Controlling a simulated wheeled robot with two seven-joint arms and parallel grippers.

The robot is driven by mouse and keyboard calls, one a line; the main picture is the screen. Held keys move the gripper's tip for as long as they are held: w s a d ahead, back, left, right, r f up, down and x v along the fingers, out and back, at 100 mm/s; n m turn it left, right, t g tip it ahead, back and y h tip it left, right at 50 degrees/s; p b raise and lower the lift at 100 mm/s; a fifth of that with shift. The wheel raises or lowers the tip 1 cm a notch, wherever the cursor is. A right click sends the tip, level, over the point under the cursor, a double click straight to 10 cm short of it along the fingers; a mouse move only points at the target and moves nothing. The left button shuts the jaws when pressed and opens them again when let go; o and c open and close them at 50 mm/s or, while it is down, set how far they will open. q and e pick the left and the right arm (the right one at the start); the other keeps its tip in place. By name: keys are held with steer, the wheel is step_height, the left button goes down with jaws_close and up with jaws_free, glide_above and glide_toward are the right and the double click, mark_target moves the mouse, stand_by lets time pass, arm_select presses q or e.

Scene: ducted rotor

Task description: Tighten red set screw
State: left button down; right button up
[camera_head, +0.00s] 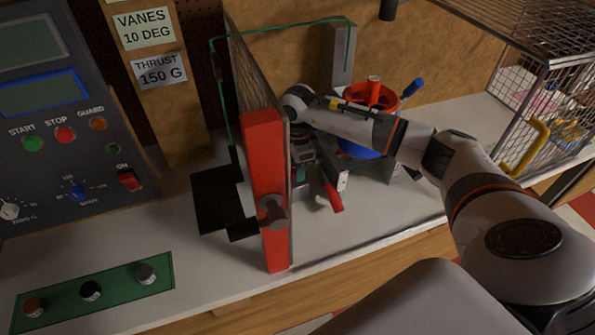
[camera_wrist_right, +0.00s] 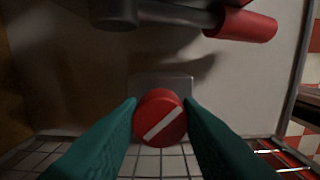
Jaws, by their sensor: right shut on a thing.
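The red set screw (camera_wrist_right: 160,118) is a round red knob with a white diagonal line across its face, in the middle of the right wrist view. The teal fingertips of my right gripper (camera_wrist_right: 160,106) close on it from both sides. In the head view my right arm reaches behind the red-edged panel, and the right gripper (camera_head: 300,174) is partly covered there. I cannot make out the set screw in the head view. My left gripper is not in view.
A red-edged panel (camera_head: 264,190) stands left of my right gripper. A red-handled lever (camera_head: 333,198) is close on the right. A red and blue ducted part (camera_head: 372,94) stands behind my arm. A wire cage (camera_head: 545,100) stands at right, a control box (camera_head: 60,110) at left.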

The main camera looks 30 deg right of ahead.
steer(key=m+b, duration=0.2)
steer(key=m, duration=0.2)
steer(key=shift+m, duration=0.3)
steer(key=m+b, duration=0.1)
steer(key=m, duration=0.3)
steer(key=shift+b, duration=0.3)
steer(key=shift+r+m, duration=0.1)
steer(key=shift+m, duration=0.2)
steer(key=o, duration=1)
steer(key=shift+c, duration=0.2)
steer(key=shift+r, duration=0.1)
steer(key=shift+r, duration=0.35)
step_height(320, 180, up, 11)
steer(key=b, duration=0.3)
steer(key=shift+s, duration=0.1)
